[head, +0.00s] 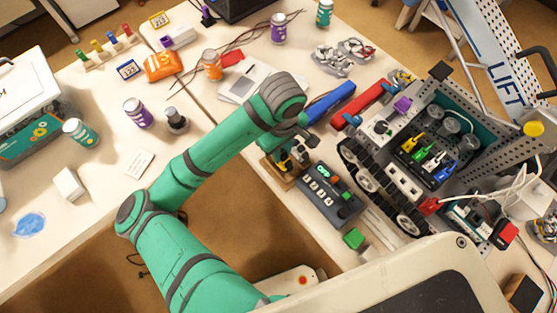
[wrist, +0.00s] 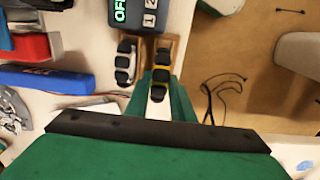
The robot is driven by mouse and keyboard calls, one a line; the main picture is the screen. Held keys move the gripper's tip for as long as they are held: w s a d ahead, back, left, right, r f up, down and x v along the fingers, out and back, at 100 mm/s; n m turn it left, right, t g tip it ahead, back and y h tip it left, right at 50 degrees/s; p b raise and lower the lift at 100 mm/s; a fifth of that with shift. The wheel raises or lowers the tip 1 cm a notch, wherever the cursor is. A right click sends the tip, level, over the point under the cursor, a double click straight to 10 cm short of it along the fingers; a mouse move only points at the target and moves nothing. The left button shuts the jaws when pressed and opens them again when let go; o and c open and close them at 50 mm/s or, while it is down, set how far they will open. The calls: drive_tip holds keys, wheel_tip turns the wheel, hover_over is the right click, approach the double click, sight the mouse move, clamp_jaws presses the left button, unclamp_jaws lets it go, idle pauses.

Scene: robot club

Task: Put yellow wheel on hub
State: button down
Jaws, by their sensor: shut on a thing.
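The yellow wheel (wrist: 158,78), yellow with black tread, is between the green fingers of my gripper (wrist: 160,92) in the wrist view. My gripper is shut on it, low over a small wooden rack (wrist: 171,47). A similar wheel with black tread and a white middle (wrist: 125,62) stands just left of it, apart from the fingers. In the head view my gripper (head: 289,158) reaches down at the rack (head: 283,184), and the arm partly hides the wheels. I cannot tell for sure which part is the hub.
A dark control box (head: 331,197) lies right beside the rack. A tracked robot (head: 405,185) stands further right. Blue (head: 331,103) and red (head: 362,104) bars lie behind. The table edge is close to the rack.

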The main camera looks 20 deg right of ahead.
drive_tip(key=shift+a+r, duration=0.1)
drive_tip(key=shift+r, duration=1.1)
